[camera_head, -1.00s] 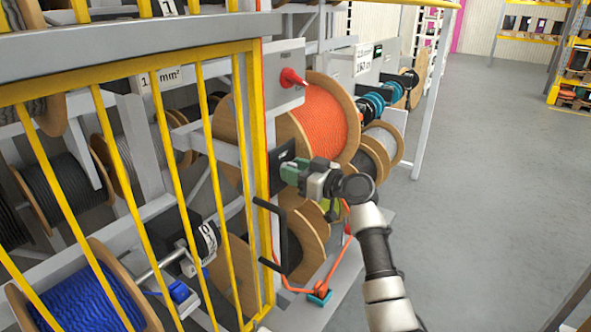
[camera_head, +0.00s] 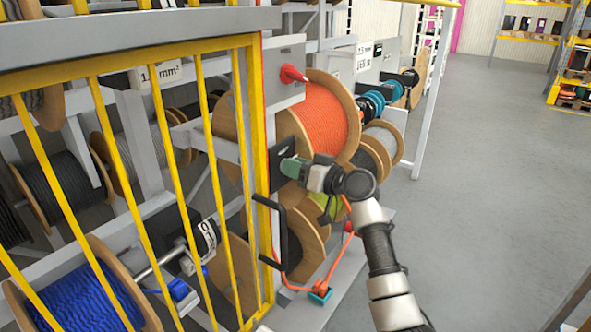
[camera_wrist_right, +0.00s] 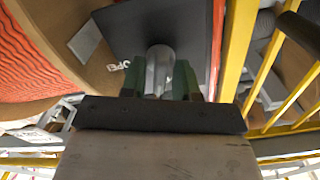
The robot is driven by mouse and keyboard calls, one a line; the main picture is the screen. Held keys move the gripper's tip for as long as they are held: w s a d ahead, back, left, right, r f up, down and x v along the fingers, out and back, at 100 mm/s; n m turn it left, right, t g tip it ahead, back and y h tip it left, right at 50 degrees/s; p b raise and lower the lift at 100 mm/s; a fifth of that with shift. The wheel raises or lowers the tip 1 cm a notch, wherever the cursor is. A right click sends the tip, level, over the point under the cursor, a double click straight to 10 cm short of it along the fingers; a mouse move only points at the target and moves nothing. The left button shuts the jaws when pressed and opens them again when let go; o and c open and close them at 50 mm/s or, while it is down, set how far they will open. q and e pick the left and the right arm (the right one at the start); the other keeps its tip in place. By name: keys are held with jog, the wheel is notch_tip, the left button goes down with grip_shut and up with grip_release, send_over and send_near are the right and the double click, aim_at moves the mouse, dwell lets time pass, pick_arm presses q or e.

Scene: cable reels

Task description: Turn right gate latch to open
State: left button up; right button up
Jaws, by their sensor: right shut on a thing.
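The gate (camera_head: 160,95) is a yellow frame with upright bars and fills the left of the head view. Beside its right post is a dark latch plate (camera_head: 281,150). My right gripper (camera_head: 288,167), with green fingers, is at this plate. In the right wrist view the gripper (camera_wrist_right: 160,82) is shut on a grey round latch knob (camera_wrist_right: 160,62), one finger on each side. Behind the knob is the dark plate (camera_wrist_right: 190,25), with white lettering partly showing at its left. The latch's turn angle is hard to tell. My left gripper is not in view.
A black gate handle (camera_head: 291,240) stands out below the gripper. A large orange cable reel (camera_head: 323,115) is just behind and right of the latch. A red switch (camera_head: 293,73) is above. Open grey floor (camera_head: 480,180) lies to the right.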

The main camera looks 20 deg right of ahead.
jog(key=m, duration=0.2)
jog(key=shift+f+m, duration=0.1)
jog(key=shift+m, duration=0.3)
jog(key=m+p, duration=0.1)
jog(key=m, duration=0.2)
jog(key=shift+d+m, duration=0.1)
jog(key=shift+m, duration=0.2)
jog(key=m+p, duration=0.2)
jog(key=m, duration=0.2)
jog(key=shift+w, duration=0.1)
jog(key=shift+f+m+p, duration=0.2)
jog(key=shift+m+p, duration=0.5)
jog(key=shift+m, duration=1)
jog(key=o, duration=0.6)
